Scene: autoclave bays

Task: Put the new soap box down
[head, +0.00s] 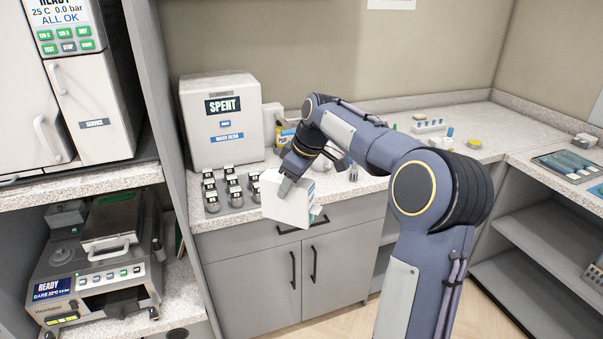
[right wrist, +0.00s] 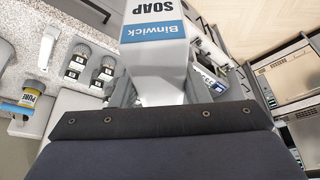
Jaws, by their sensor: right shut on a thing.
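The new soap box (head: 286,203) is a white box in the head view, held tilted in front of the counter's front edge. In the right wrist view the soap box (right wrist: 157,27) shows a blue band reading Binwick and the word SOAP. My right gripper (head: 288,186) is shut on its upper part, and its fingers also flank the box in the right wrist view (right wrist: 160,92). The lower part of the box hangs over the drawer front in the head view. My left gripper is not in view.
A speckled counter (head: 352,186) runs behind the box. Bare counter (head: 505,125) lies at the back right.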

